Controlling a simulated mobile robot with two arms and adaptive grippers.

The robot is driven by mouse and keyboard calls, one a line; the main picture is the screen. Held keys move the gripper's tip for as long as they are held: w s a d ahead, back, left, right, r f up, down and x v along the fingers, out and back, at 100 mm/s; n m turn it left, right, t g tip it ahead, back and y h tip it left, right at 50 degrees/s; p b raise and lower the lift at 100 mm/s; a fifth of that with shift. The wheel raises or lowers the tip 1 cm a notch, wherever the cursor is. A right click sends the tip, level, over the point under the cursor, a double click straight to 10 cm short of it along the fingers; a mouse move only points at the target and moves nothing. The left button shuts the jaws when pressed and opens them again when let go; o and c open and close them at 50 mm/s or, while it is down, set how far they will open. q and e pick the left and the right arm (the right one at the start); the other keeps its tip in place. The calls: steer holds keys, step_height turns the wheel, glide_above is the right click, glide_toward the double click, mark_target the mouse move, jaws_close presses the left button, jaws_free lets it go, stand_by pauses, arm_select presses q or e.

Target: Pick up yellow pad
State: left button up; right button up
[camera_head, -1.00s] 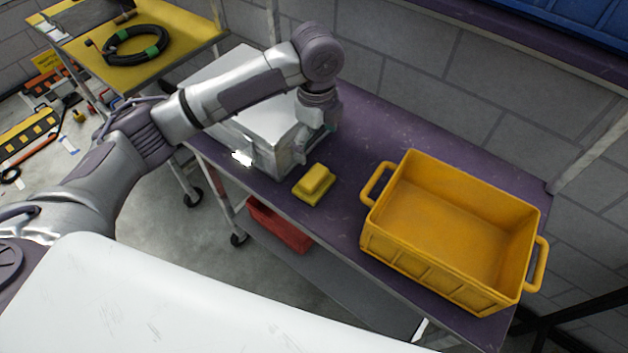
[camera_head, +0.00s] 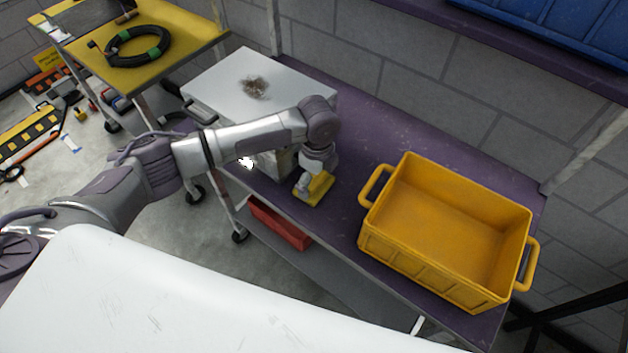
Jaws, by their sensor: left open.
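The yellow pad (camera_head: 317,190) lies on the purple tabletop near its front edge, left of the yellow crate. My left gripper (camera_head: 306,186) is directly over the pad, pointing down, and hides its upper part. It is open; whether its fingers touch the pad I cannot tell. My right gripper is not in view.
A yellow crate (camera_head: 383,238) with two handles stands on the purple table (camera_head: 352,131), right of the pad. A metal box (camera_head: 222,85) with a dark stain on top stands at the left end. A red bin (camera_head: 279,226) sits on the lower shelf.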

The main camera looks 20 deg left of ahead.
mark_target(317, 179)
arm_select(q)
steer(key=shift+c, duration=0.2)
steer(key=c, duration=1)
step_height(317, 179, up, 9)
steer(key=shift+b, duration=0.95)
steer(key=shift+r, duration=0.55)
